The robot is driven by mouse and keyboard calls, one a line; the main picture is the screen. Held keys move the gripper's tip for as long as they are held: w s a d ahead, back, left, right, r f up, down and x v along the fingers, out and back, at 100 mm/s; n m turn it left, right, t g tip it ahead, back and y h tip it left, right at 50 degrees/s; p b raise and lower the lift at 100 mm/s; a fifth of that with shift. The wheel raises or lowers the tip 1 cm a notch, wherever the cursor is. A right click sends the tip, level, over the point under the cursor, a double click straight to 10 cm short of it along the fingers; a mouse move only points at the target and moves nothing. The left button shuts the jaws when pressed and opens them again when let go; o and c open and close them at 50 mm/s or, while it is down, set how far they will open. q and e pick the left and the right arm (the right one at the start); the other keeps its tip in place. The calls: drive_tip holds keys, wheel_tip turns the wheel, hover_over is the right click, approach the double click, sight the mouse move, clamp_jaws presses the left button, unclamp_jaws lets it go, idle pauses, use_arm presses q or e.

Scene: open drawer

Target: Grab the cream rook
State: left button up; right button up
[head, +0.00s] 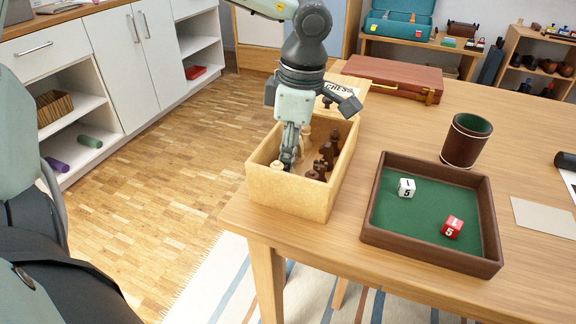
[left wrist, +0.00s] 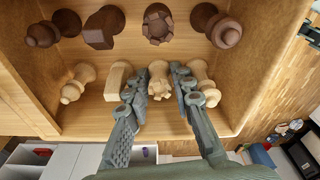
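The cream rook (left wrist: 158,80) stands in the wooden chess box, between my left fingers in the left wrist view, its notched top facing the camera. My left gripper (left wrist: 158,74) is open, with one finger on each side of the rook; I cannot tell whether either finger touches it. In the head view my left gripper (head: 289,160) reaches down into the box (head: 290,195), hiding part of what is inside. My right gripper is not in view.
Cream pieces (left wrist: 78,82) (left wrist: 118,80) (left wrist: 200,75) stand close on both sides of the fingers. Dark pieces (left wrist: 157,24) line the other side. The box walls are near. A dice tray (head: 405,222) and cup (head: 467,140) are on the table.

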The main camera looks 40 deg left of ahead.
use_arm(q)
clamp_jaws()
drive_tip(key=shift+r, duration=0.1)
